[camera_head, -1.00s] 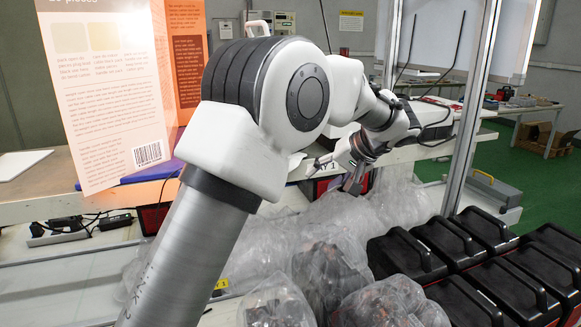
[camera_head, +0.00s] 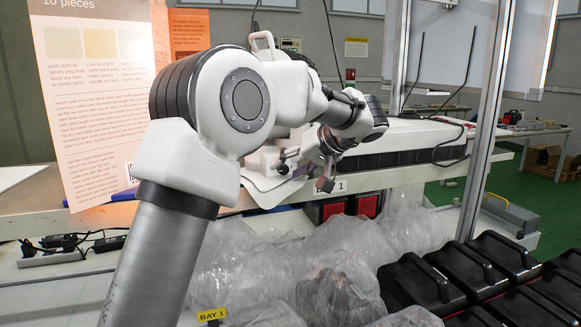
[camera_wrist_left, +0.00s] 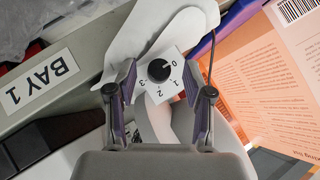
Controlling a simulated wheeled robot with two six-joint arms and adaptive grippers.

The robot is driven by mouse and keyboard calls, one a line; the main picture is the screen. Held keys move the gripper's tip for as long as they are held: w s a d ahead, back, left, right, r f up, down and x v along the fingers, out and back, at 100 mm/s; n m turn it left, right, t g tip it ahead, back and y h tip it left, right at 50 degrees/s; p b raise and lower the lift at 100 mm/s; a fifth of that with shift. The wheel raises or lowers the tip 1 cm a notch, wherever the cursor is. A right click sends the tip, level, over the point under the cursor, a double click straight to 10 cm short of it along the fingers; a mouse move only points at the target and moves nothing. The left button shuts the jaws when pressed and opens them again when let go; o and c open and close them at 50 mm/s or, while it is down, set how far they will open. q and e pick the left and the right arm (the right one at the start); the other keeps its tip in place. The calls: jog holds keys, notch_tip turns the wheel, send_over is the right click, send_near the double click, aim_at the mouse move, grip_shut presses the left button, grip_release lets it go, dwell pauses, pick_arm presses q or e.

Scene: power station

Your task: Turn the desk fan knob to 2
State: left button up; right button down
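The desk fan's black knob (camera_wrist_left: 159,70) sits on a white dial plate marked 0, 1, 2, 3 in the left wrist view. Its pale pointer mark appears turned toward the 0. The fan's white base (camera_wrist_left: 125,52) spreads around the plate; it also shows in the head view (camera_head: 268,192), partly behind my arm. My left gripper (camera_wrist_left: 158,84) is open, with one purple-padded finger on each side of the dial plate and nothing between them but the view of the knob. In the head view the left gripper (camera_head: 308,173) is over the fan base. My right gripper is not in view.
An orange and cream printed carton (camera_head: 95,100) stands at the left on the shelf. A long white-and-black unit (camera_head: 400,140) lies to the right. Below are plastic-wrapped bundles (camera_head: 340,260), black cases (camera_head: 500,275) and a metal post (camera_head: 487,120).

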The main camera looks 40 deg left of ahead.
pick_arm(q)
grip_shut()
jog(key=shift+w+m+g+y+p, duration=0.15)
jog(key=shift+m+g+y+p, duration=0.4)
jog(key=shift+p, duration=0.6)
jog(key=shift+f+g, duration=0.1)
jog(key=shift+g, duration=0.15)
jog(key=shift+f, duration=0.1)
jog(key=shift+o, duration=0.3)
grip_release()
